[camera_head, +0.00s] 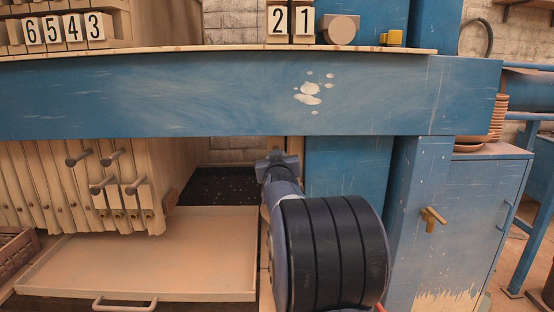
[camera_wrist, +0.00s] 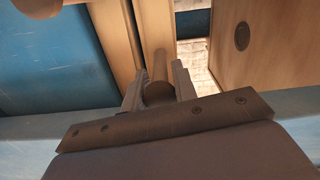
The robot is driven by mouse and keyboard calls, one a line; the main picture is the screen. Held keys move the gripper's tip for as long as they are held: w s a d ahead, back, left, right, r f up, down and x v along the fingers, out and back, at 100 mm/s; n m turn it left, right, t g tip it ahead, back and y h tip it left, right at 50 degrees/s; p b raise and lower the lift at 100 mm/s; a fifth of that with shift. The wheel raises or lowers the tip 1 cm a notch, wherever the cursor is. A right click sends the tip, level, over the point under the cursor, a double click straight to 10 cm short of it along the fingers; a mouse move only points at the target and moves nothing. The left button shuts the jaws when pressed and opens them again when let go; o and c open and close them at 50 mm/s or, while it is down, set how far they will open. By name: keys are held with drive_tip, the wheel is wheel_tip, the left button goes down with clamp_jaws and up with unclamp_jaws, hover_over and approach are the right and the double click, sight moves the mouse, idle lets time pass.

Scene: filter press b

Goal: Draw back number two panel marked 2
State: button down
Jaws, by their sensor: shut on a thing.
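The panel marked 2 (camera_head: 278,20) stands upright in the head view, right beside the panel marked 1 (camera_head: 303,20). Most of both is hidden behind the blue beam and my arm. In the wrist view my gripper (camera_wrist: 158,88) is shut on a round handle (camera_wrist: 159,93) at the edge of a tan panel (camera_wrist: 153,28). This panel borders the open gap, which fits panel 2. Another tan panel (camera_wrist: 112,45) stands close beside it, on the side towards the blue block.
The panels marked 6, 5, 4 and 3 (camera_head: 64,30) stand packed at the left, with a wide gap between 3 and 2. The long blue beam (camera_head: 200,95) crosses in front. A tan tray (camera_head: 140,265) lies below. A blue cabinet (camera_head: 470,215) stands at the right.

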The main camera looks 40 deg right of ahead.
drive_tip(key=c, duration=1.1)
unclamp_jaws()
drive_tip(key=shift+d, duration=0.1)
drive_tip(key=v, duration=1)
drive_tip(key=shift+s+a+b, duration=0.25)
drive_tip(key=shift+s+b, duration=0.1)
drive_tip(key=shift+b, duration=0.05)
drive_tip(key=x, duration=1.1)
drive_tip(key=shift+p, duration=0.4)
drive_tip(key=shift+a, duration=0.15)
drive_tip(key=shift+a, duration=0.1)
